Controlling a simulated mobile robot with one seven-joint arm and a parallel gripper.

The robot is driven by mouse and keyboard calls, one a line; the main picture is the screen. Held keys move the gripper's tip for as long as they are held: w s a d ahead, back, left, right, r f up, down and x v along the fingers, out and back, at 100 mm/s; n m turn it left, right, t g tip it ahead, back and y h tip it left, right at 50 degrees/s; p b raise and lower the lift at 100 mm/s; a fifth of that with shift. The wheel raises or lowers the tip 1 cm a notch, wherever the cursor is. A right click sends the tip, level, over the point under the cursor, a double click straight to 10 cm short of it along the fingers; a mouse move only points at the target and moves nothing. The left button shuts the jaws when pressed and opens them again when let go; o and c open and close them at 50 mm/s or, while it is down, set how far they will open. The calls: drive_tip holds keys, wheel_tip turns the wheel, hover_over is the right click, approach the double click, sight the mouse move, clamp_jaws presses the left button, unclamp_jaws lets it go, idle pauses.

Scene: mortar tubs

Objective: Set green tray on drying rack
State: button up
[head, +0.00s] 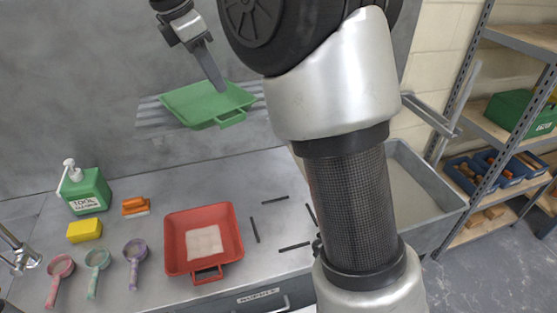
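The green tray (190,101) is at the upper left, in front of the wall, with its handle toward me. It looks roughly level and overlaps the grey slatted drying rack (152,113), whose slats show on both sides of it. Whether the tray rests on the slats or hangs just above them I cannot tell. My gripper (220,88) reaches down from above, and its fingertips meet the tray at its far rim. Only one finger shows clearly, so I cannot tell whether it is closed on the rim.
On the grey counter are a red tray (204,220) with a pale slab, several dark bars, a green soap bottle (85,191), a yellow sponge (84,231), an orange brush (135,206) and three scoops (97,259). A grey basin (425,185) and shelving (500,130) stand at right.

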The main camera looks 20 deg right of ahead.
drive_tip(key=s+d+m+t+y, duration=0.1)
drive_tip(key=s+d+m, duration=0.3)
drive_tip(key=s, duration=0.5)
drive_tip(key=s+d+m+t+y, duration=0.1)
drive_tip(key=s+d+m, duration=0.2)
drive_tip(key=s+m, duration=0.45)
drive_tip(key=s+d+f+m+t+y, duration=0.1)
drive_tip(key=s+f+m, duration=0.7)
drive_tip(key=s, duration=0.3)
drive_tip(key=shift+s+f+m+y, duration=0.15)
drive_tip(key=shift+s+m+y, duration=0.2)
drive_tip(key=shift+m+y, duration=0.1)
drive_tip(key=shift+d, duration=0.1)
